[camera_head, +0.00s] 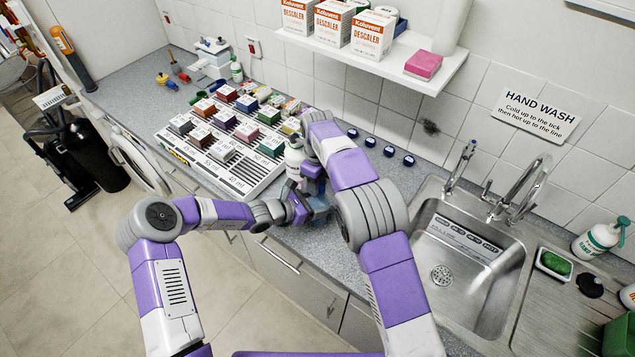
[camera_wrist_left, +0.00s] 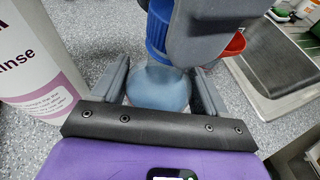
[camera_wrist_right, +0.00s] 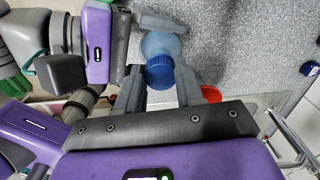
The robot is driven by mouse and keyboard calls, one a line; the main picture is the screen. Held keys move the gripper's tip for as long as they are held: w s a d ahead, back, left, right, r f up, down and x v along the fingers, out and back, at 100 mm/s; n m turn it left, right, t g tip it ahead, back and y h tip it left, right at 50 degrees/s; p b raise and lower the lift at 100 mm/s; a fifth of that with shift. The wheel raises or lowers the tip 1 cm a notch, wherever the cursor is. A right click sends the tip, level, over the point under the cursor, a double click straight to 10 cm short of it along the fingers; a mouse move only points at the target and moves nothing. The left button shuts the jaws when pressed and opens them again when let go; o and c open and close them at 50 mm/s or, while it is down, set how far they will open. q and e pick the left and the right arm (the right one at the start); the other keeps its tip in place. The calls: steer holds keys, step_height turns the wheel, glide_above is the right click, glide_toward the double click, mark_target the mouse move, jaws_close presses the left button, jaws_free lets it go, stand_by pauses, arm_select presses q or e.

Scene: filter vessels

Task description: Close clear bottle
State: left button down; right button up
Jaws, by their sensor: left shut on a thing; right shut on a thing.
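The clear bottle (camera_head: 319,203) stands on the grey counter, bluish and see-through. Its round body shows between the fingers of my left gripper (camera_wrist_left: 160,88), which is shut on it. A ribbed blue cap (camera_wrist_left: 157,35) sits at the top of the bottle. My right gripper (camera_wrist_right: 160,90) is shut on the blue cap (camera_wrist_right: 160,74) from above, with the bottle (camera_wrist_right: 160,45) just beyond it. I cannot tell whether the cap is fully seated. In the head view, my right arm hides the cap and most of the right gripper.
A white bottle labelled "inse" (camera_wrist_left: 35,60) stands close to my left gripper. A red object (camera_wrist_left: 236,45) is beside the right fingers. A tray of coloured boxes (camera_head: 255,180) lies left, the sink (camera_head: 450,245) right. Several dark blue lids (camera_head: 370,141) lie along the wall.

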steer(key=m, duration=0.7)
steer(key=shift+w+d+m, duration=0.1)
steer(key=shift+m, duration=0.2)
steer(key=o, duration=1)
steer(key=shift+r, duration=2.3)
steer(key=shift+c, duration=0.3)
